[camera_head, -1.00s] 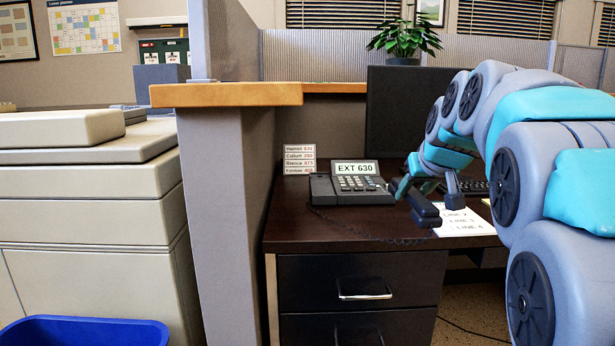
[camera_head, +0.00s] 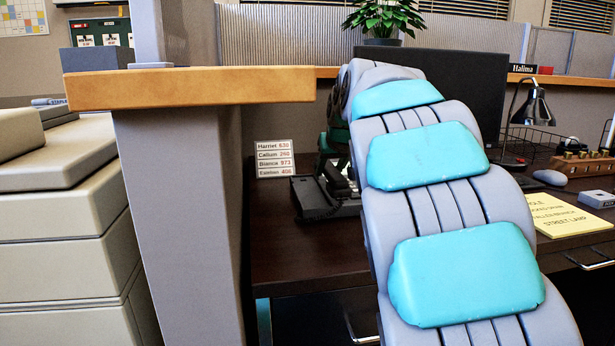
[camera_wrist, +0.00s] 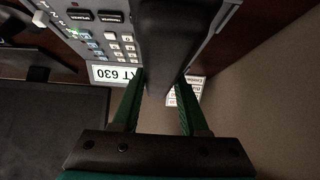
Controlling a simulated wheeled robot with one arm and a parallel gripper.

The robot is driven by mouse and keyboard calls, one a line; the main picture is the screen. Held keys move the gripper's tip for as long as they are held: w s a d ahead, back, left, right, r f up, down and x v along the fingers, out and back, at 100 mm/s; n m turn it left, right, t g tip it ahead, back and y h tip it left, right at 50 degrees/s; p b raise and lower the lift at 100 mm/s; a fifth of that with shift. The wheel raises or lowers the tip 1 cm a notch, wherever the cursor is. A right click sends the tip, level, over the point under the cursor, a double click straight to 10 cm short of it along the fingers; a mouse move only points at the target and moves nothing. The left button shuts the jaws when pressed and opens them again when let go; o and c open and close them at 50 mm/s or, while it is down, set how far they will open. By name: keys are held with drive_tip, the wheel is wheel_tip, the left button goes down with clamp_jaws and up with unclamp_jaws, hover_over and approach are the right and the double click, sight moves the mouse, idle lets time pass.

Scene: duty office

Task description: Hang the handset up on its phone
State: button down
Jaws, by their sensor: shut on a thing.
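The desk phone (camera_head: 318,205) stands on the dark desk, partly hidden by my arm. In the wrist view its keypad side (camera_wrist: 118,42) and its upside-down "EXT 630" display (camera_wrist: 112,74) show at upper left. My gripper's green fingers (camera_wrist: 160,84) are shut on the black handset (camera_wrist: 176,38), which lies across the phone body beside the keypad in that view. I cannot tell whether the handset touches the cradle. In the head view my gripper (camera_head: 328,150) is over the phone and the handset is mostly hidden.
A name card (camera_head: 273,159) stands behind the phone, near the grey partition (camera_head: 190,200). A dark monitor (camera_head: 460,90) is behind my arm. A yellow note (camera_head: 565,215), a lamp (camera_head: 533,105) and a stamp rack (camera_head: 582,165) are on the right.

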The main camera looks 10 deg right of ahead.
drive_tip(key=w+a, duration=0.1)
drive_tip(key=w, duration=0.1)
drive_tip(key=w+a, duration=0.1)
drive_tip(key=w, duration=0.1)
drive_tip(key=w+a, duration=0.1)
drive_tip(key=w, duration=0.1)
drive_tip(key=shift+w+a+f+p, duration=0.15)
drive_tip(key=shift+a+f+p, duration=0.15)
drive_tip(key=shift+a+p, duration=0.1)
drive_tip(key=shift+f, duration=1.7)
drive_tip(key=shift+c, duration=2.2)
unclamp_jaws()
drive_tip(key=shift+f, duration=0.1)
